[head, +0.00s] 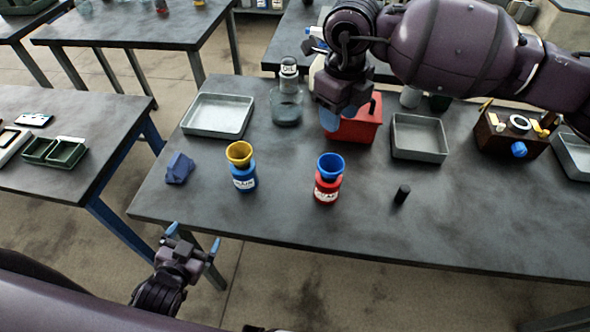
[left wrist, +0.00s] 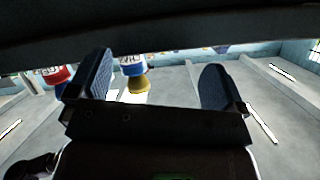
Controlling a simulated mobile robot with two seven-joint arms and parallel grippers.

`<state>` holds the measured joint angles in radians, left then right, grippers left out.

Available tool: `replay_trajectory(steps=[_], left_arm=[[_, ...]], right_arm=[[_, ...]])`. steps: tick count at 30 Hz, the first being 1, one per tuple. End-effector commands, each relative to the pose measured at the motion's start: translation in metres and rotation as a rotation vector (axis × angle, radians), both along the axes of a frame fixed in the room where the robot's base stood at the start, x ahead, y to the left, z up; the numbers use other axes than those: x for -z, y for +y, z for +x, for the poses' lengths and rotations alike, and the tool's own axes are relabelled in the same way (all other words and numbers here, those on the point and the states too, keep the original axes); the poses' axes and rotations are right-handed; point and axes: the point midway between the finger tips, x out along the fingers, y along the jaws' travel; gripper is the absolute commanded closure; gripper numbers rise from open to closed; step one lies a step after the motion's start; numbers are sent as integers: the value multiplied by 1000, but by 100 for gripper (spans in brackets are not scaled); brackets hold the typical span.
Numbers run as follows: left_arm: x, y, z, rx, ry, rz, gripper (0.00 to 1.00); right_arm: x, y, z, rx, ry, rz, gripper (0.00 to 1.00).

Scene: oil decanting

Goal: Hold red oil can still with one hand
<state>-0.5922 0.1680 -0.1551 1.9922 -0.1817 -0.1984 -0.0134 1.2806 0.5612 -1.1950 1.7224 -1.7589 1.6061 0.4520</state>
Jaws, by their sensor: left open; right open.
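A large red can (head: 356,124) stands at the back middle of the table in the head view. My right gripper (head: 335,112) is open at its left side and hides part of it. Whether they touch cannot be told. A small red bottle (head: 327,188) with a blue funnel (head: 331,166) stands upright near the front edge. A blue bottle (head: 243,178) with a yellow funnel (head: 239,153) stands left of it. My left gripper (head: 192,240) is open and empty, apart from the table's front edge. The left wrist view shows the blue bottle (left wrist: 133,68) beyond its open fingers.
Grey trays (head: 218,116) (head: 419,137) stand left and right of the red can. A glass jar (head: 286,108) stands left of it. A blue cloth-like lump (head: 179,168), a black cylinder (head: 402,194) and a brown crate (head: 512,135) are also on the table. The front right is clear.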

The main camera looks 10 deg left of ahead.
Motion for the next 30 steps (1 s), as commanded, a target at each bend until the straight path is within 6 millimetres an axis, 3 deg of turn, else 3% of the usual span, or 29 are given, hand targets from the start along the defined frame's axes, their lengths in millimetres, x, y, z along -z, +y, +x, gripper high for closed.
replay_trajectory(steps=[5,13,21,30], left_arm=[[-35,-9,13,152,-212,234,3],[-72,-48,16,456,-510,589,3],[-76,-96,26,762,-809,1112,3],[-68,-129,61,844,-1060,1670,3]], right_arm=[[0,0,0,-1,0,1,57],[0,0,0,-1,1,2,57],[0,0,0,-1,1,2,57],[0,0,0,-1,0,3,57]])
